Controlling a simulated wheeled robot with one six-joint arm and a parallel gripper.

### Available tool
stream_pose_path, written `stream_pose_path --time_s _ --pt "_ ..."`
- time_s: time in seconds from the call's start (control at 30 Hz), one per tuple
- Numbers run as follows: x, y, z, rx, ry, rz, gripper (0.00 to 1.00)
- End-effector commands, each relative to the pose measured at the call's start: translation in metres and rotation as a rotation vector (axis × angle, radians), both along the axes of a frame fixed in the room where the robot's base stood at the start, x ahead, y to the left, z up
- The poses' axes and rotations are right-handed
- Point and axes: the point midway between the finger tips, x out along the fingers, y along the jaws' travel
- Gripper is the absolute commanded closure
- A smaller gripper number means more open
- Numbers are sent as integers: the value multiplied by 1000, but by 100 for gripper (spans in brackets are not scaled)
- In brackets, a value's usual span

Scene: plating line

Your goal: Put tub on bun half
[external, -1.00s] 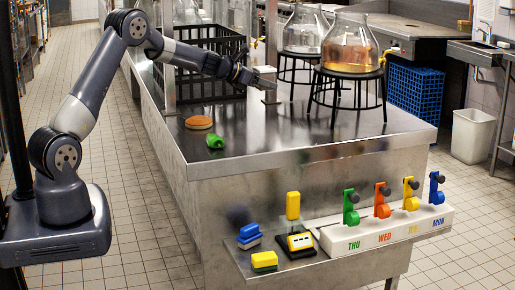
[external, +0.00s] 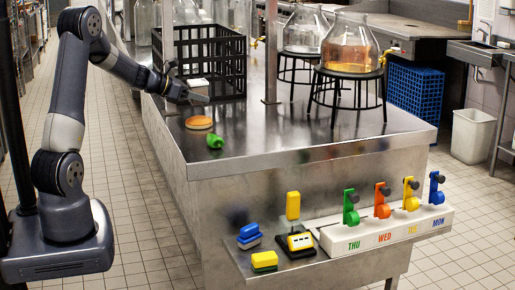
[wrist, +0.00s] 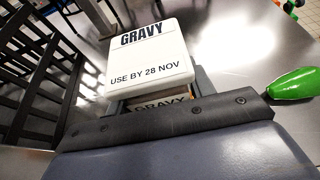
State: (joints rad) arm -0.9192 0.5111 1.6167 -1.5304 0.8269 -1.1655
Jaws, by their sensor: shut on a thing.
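A white tub (external: 198,84) shows beside my gripper (external: 190,96) in the external view, partly hidden by it. In the wrist view the tub's white lid (wrist: 150,52) reads GRAVY, USE BY 28 NOV. My gripper (wrist: 155,97) is shut on the tub and holds it just behind and above the bun half. The round, tan bun half (external: 199,122) lies flat near the left edge of the steel counter (external: 285,140). I cannot make out the bun half in the wrist view.
A green pepper-like object (external: 215,141) lies in front of the bun half; it also shows in the wrist view (wrist: 305,84). A black crate (external: 228,45) stands behind the gripper. Glass jars on black stands (external: 345,72) are to the right. The counter's front middle is clear.

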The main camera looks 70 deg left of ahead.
Motion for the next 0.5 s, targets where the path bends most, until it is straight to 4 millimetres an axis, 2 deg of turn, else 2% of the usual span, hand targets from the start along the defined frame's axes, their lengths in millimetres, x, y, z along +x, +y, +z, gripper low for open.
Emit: stream_pose_path --time_s 0.3,0.5 --pt "1 0 -39 -2 0 1 77" --pt "1 0 -46 1 -2 1 77"
